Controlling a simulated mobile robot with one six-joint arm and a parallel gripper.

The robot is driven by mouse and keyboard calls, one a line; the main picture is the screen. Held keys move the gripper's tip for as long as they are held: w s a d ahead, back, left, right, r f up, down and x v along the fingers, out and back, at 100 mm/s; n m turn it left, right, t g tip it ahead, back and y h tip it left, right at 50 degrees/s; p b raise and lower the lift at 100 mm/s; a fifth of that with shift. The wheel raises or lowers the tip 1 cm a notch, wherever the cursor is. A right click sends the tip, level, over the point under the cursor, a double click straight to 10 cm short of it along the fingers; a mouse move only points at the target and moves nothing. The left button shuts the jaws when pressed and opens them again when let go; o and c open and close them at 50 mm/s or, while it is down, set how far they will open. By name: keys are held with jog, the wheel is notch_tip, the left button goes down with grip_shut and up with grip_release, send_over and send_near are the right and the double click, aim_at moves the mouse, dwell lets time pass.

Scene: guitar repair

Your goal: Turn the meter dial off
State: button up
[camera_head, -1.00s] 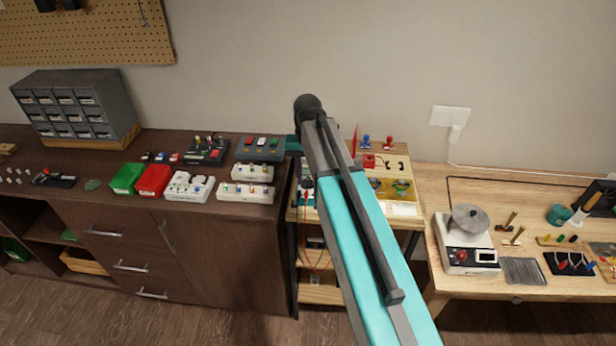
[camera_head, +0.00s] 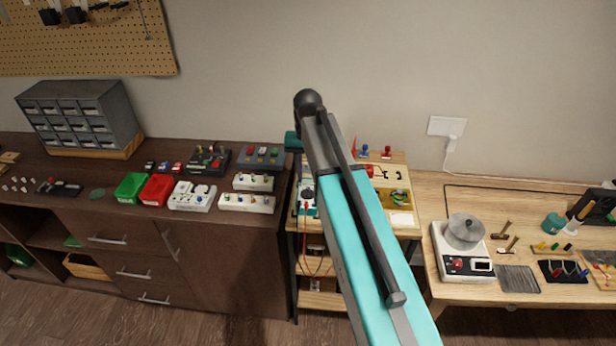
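A teal meter (camera_head: 312,211) with a pale face and a round dark dial (camera_head: 307,194) lies at the left side of the small middle table. My arm covers its right part, and the dial is too small for me to read its setting. A red lead hangs from the meter over the table's front edge. My gripper is not in view; only the links of my arm show, crossing in front of the middle table.
The dark cabinet (camera_head: 225,260) at left holds bins, switch boxes and a drawer unit (camera_head: 80,112). The right bench (camera_head: 470,195) carries a hot-plate device with a pot (camera_head: 464,231) and small tools. Part of the middle table (camera_head: 397,160) is hidden behind my arm.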

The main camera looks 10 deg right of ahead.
notch_tip(320, 180, up, 8)
jog(key=p, duration=0.4)
dwell(0.8)
